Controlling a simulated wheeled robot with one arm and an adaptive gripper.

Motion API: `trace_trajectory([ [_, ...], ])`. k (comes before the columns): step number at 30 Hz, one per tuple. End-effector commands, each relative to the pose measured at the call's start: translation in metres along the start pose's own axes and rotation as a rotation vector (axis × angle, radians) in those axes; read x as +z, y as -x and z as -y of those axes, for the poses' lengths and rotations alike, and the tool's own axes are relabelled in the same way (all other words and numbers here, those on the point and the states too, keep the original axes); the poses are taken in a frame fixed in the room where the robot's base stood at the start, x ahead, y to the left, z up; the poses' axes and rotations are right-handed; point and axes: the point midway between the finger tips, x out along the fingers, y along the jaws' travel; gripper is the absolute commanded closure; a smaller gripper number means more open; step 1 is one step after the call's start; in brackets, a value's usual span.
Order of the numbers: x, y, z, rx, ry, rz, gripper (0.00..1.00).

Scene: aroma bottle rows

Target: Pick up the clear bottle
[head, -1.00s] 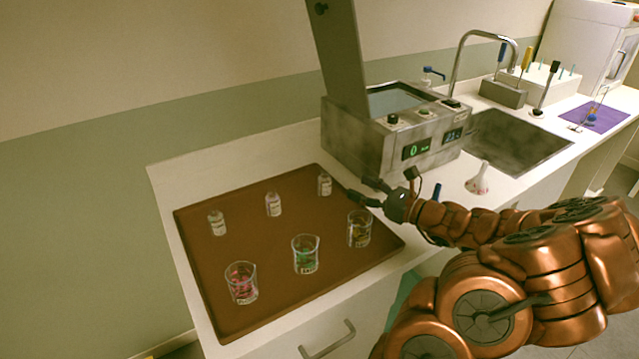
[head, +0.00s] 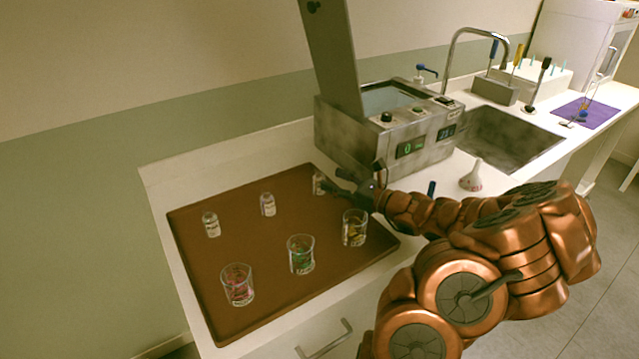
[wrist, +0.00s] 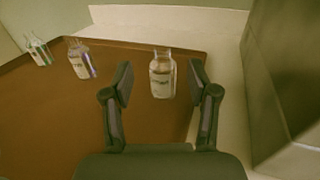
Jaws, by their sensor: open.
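Three small labelled bottles stand upright in a row on the brown tray (head: 240,320). The left one (head: 211,224) and the middle one (head: 268,204) stand clear of my arm. The right one (head: 319,184) is partly hidden by my gripper (head: 338,186). In the wrist view, this clear bottle (wrist: 162,76) appears between and just beyond the open fingers of my gripper (wrist: 160,82), apart from them. The other two bottles show at the upper left of the wrist view, the nearer (wrist: 80,60) and the farther (wrist: 38,50). I cannot read the labels.
Three glass beakers stand in the tray's front row: pinkish (head: 237,285), green (head: 301,254) and yellowish (head: 354,228). A grey metal machine (head: 400,140) stands close right of the tray. A white funnel (head: 472,177) and a sink (head: 508,138) lie farther right.

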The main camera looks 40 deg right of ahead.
Motion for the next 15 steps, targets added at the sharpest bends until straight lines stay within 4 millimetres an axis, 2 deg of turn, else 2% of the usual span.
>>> trace_trajectory([
  [5,0.0,-0.007,0.0,0.002,0.0,0.0,0.41],
  [15,-0.001,-0.043,0.002,0.003,0.001,0.0,0.41],
])
